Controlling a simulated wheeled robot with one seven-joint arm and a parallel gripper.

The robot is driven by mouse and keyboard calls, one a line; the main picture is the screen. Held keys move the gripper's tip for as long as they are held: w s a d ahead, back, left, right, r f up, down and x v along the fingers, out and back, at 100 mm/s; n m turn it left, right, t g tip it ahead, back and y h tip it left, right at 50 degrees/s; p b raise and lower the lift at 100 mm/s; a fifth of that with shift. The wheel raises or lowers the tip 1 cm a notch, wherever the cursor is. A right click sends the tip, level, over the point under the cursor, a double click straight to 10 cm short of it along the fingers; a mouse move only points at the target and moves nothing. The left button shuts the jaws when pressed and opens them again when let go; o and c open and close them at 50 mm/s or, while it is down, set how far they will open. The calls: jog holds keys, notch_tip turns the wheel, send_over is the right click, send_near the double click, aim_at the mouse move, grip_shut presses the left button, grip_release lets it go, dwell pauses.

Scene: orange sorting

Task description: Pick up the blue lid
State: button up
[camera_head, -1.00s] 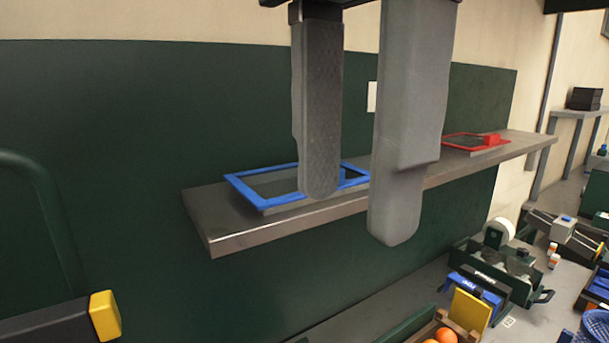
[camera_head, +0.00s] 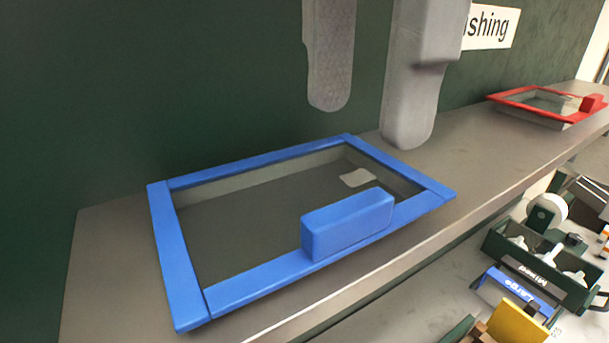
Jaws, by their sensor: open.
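The blue lid (camera_head: 178,250) lies flat on a grey shelf (camera_head: 115,285). It has a blue rectangular frame, a see-through pane and a raised blue block handle (camera_head: 347,223) on its front side. My gripper (camera_head: 370,115) hangs at the top of the view with its two grey fingers apart and nothing between them. It appears above and behind the lid's far right side, away from the handle. I cannot tell exactly how far above the shelf the fingertips are.
A red-framed lid (camera_head: 545,104) lies farther right on the same shelf. A dark green wall (camera_head: 150,90) stands behind it, with a white sign (camera_head: 490,27). Below the shelf at right are a green "Mixed" box (camera_head: 545,265), a blue "Large" piece (camera_head: 512,292) and a yellow panel (camera_head: 517,318).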

aim_at(350, 205)
notch_tip(350, 205, down, 7)
jog(key=shift+f, duration=0.2)
dwell(0.3)
grip_shut()
